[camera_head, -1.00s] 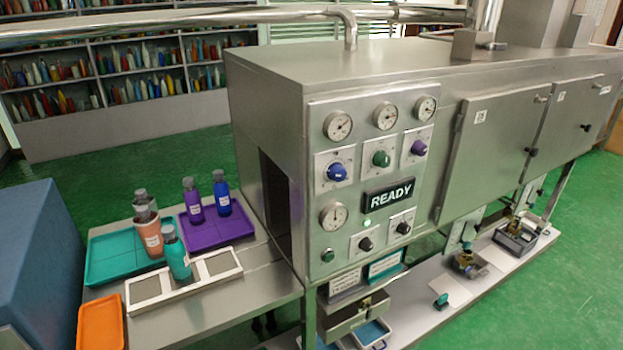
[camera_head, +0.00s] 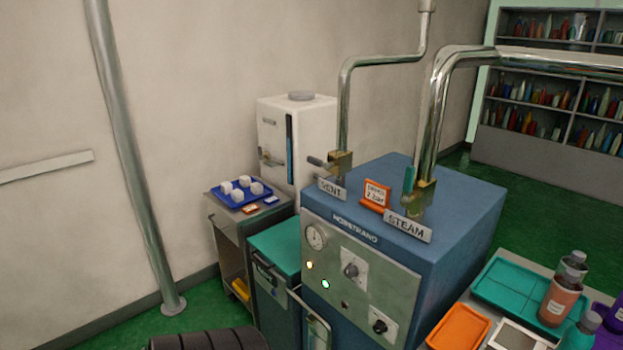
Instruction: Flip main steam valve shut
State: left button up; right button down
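The main steam valve (camera_head: 422,192) is a brass body at the foot of the thick shiny pipe, on top of the blue boiler cabinet (camera_head: 462,215). Its teal lever (camera_head: 408,181) stands upright, alongside the pipe. A plate reading STEAM (camera_head: 408,226) is in front of it. To its left, a second brass valve (camera_head: 341,162) sits on a thinner pipe behind a VENT plate (camera_head: 331,189); its grey lever points left. Neither of my grippers is in view, and nothing touches the valves.
An orange sign (camera_head: 375,195) stands between the two plates. A gauge (camera_head: 315,237), lights and knobs are on the cabinet front. A white tank (camera_head: 298,150) and a cart with a blue tray (camera_head: 243,193) stand left. Trays and bottles (camera_head: 560,297) are at right.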

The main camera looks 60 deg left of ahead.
aim_at(410, 173)
jog(key=u, duration=1.5)
